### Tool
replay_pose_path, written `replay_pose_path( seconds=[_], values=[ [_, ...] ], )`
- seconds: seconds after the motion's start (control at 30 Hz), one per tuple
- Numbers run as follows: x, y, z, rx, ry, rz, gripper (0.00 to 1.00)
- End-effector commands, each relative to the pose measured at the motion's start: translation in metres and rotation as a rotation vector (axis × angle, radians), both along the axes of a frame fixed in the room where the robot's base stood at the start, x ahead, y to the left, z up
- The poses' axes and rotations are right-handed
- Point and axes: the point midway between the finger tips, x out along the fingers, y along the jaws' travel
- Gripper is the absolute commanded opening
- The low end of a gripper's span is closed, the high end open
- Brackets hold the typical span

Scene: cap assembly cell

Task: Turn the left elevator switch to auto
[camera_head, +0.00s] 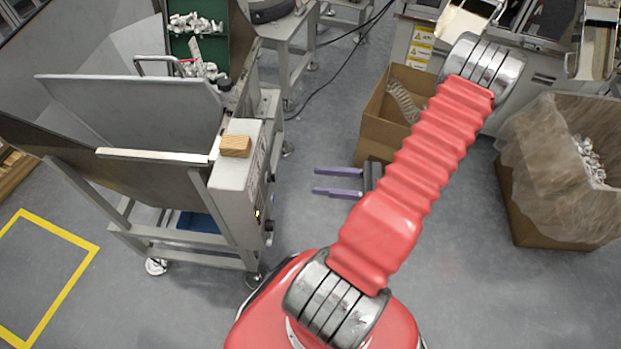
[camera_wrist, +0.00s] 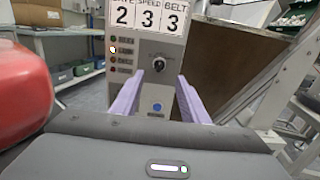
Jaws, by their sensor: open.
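A grey control box (camera_head: 236,190) is fixed to the end of the steel elevator frame, left of my arm. In the wrist view its panel (camera_wrist: 127,85) shows a dark rotary switch (camera_wrist: 160,66) with a blue button (camera_wrist: 157,107) below it. The switch's setting and labels are too small to read. My gripper (camera_head: 314,180) is open and empty, its two purple fingers pointing at the panel with a gap of floor between. In the wrist view the fingertips (camera_wrist: 160,77) stand on either side of the switch, slightly lower in the picture, not visibly touching it.
A wooden block (camera_head: 235,146) lies on the box. A cardboard box (camera_head: 378,120) stands behind my arm, another (camera_head: 530,215) at right. Open floor lies between gripper and panel.

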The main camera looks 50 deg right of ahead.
Motion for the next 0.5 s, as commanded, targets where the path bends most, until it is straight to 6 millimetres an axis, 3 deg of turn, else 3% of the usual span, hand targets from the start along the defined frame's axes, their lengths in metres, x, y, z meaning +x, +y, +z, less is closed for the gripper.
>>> replay_pose_path(
  seconds=[0.2,0.5],
  values=[
    [-0.019,-0.013,0.001,0.001,-0.004,-0.002,0.41],
    [-0.022,-0.015,0.001,0.002,-0.005,-0.003,0.41]
  ],
)
